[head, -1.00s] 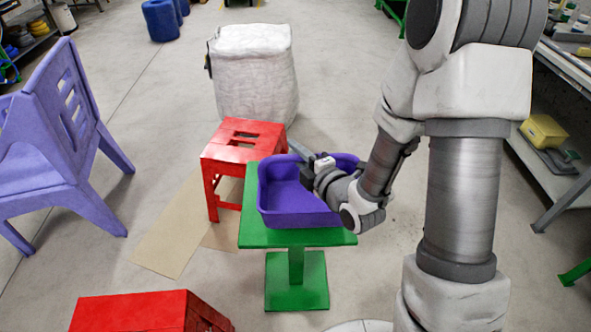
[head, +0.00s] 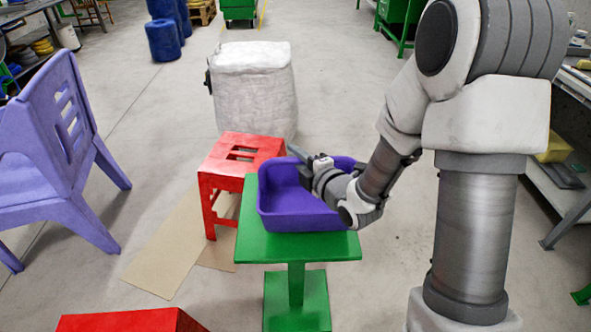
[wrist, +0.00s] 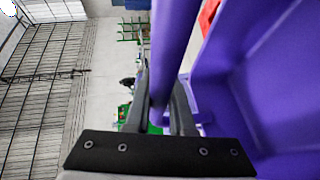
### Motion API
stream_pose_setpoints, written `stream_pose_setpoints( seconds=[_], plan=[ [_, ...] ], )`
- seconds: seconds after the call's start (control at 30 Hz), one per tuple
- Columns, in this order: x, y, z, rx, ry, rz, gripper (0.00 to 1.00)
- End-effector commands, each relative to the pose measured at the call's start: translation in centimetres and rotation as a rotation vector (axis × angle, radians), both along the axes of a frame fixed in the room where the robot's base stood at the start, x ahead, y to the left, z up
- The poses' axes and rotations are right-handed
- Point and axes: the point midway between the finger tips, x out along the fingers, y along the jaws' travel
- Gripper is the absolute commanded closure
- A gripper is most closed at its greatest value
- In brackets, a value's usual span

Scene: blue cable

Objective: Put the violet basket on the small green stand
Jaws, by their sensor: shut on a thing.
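The violet basket (head: 285,216) is over the top of the small green stand (head: 300,247) in the head view, upright and roughly level. I cannot tell whether its base touches the stand. Bare green top shows in front of it and at its left. My gripper (head: 306,168) reaches in from the right over the basket. In the wrist view my gripper (wrist: 158,100) is shut on a violet bar or rim of the basket (wrist: 235,75), which runs between the fingers. The basket's right side is partly hidden by my arm.
A red stool (head: 228,170) stands close behind the stand's left side. Another red piece (head: 130,322) is at the lower left. A violet chair (head: 55,160) is at the left, a white sack (head: 255,90) behind, a shelf (head: 570,185) at the right.

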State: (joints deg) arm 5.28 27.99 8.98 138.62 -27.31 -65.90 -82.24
Motion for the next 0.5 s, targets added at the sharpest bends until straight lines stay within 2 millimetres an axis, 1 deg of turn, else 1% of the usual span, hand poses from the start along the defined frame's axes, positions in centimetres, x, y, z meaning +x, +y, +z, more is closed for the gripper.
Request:
stream_pose_setpoints(
  seconds=[0.1, 0.17, 0.23, 0.4, 0.5],
  plan=[
    [0.9, 0.0, -0.5, 0.001, -0.003, 0.000, 1.00],
    [1.1, 0.0, -0.7, 0.001, -0.003, 0.000, 1.00],
    [1.1, 0.0, -1.3, 0.001, 0.000, 0.000, 1.00],
    [1.1, 0.0, -3.9, 0.001, 0.002, 0.000, 1.00],
    [1.0, 0.0, -4.8, 0.000, -0.001, 0.000, 1.00]
  ],
)
